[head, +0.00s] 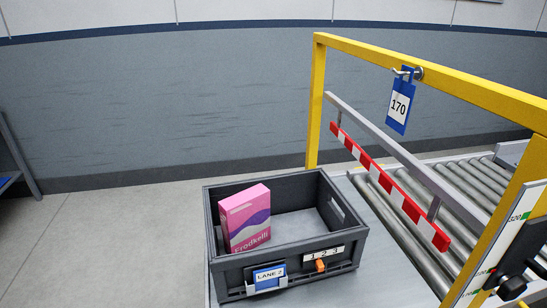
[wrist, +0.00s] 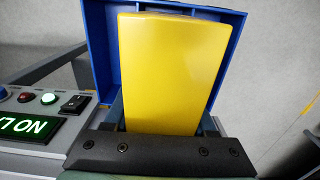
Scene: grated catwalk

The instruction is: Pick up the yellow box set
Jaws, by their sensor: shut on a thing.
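The yellow box (wrist: 175,65) fills the middle of the wrist view, a plain, glossy yellow block. My gripper (wrist: 163,112) is shut on it, with one finger at each side of its near end. A blue bin or tray (wrist: 98,45) with raised walls shows behind and around the far part of the box. I cannot tell whether the box touches it. The head view shows neither the yellow box nor my gripper.
In the head view, a grey crate (head: 348,235) holds a pink carton (head: 245,215) beside a roller conveyor (head: 465,190). A yellow frame (head: 318,100) carries a blue 170 tag (head: 400,105). A panel with lights and a switch (wrist: 75,103) lies left in the wrist view.

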